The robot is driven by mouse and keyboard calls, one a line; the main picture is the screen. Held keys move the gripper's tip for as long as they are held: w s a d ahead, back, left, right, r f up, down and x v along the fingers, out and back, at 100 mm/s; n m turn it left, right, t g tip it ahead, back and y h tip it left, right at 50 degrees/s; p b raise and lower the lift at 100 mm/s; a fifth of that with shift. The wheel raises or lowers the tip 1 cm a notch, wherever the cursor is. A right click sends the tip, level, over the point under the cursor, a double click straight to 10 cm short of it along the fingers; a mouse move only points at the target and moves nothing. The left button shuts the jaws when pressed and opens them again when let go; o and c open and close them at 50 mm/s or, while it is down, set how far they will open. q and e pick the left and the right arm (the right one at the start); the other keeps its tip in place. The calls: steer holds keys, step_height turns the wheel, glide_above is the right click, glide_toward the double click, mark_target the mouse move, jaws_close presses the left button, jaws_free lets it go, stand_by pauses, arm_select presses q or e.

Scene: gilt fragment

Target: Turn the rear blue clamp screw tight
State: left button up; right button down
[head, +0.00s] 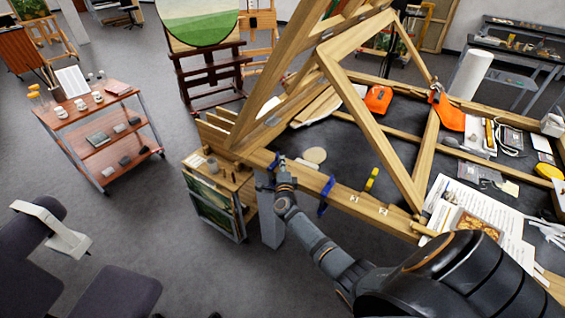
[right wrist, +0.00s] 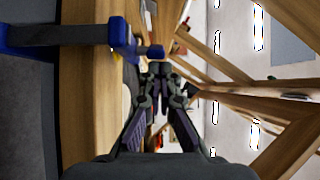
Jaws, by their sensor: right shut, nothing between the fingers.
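Two blue clamps grip the wooden beam along the table's near edge in the head view. One blue clamp (head: 272,163) is at the left, right by my right gripper (head: 284,172), which partly hides it. The other blue clamp (head: 326,194) is further right along the beam. In the right wrist view a blue clamp (right wrist: 92,38) spans the beam (right wrist: 88,100), and its blue end (right wrist: 151,52) lies just beyond my fingertips (right wrist: 160,68). The fingers are shut together and empty. I cannot tell whether they touch the clamp. My left gripper is out of view.
A wooden frame (head: 345,95) rises over the dark tabletop. Papers (head: 480,215), an orange tool (head: 378,99) and a yellow-and-black item (head: 371,180) lie on the table. A cabinet (head: 215,200) stands at the table's left end. A red cart (head: 100,115) is further left, with open floor between.

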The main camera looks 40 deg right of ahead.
steer(key=shift+a+m+g+h, duration=0.2)
steer(key=shift+m+g+h, duration=0.25)
steer(key=shift+h, duration=0.25)
